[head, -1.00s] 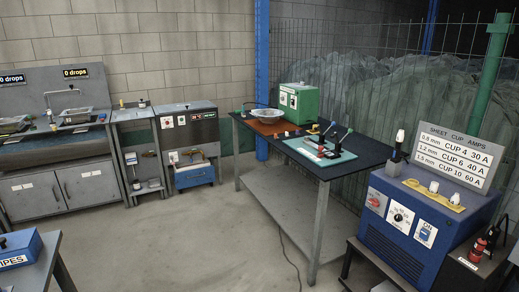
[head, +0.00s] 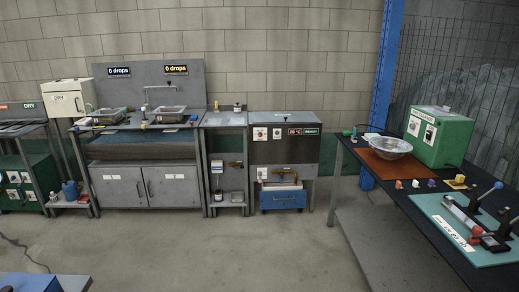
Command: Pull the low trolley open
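A low blue box (head: 283,199) with a pale label on its front sits near the floor, under the grey cabinet (head: 285,147) with the small red-lit display. It looks like the low trolley. Its blue front lies between the cabinet's legs, and a tan and brown item (head: 280,180) shows just above it. How far the box is pulled out cannot be told from here. Neither of my grippers is in view.
A sink unit (head: 140,149) and a narrow stand (head: 226,162) are left of the cabinet. A dark workbench (head: 412,201) with a green machine (head: 439,137) stands right. A blue box (head: 28,282) is at bottom left. The floor (head: 230,250) between is clear.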

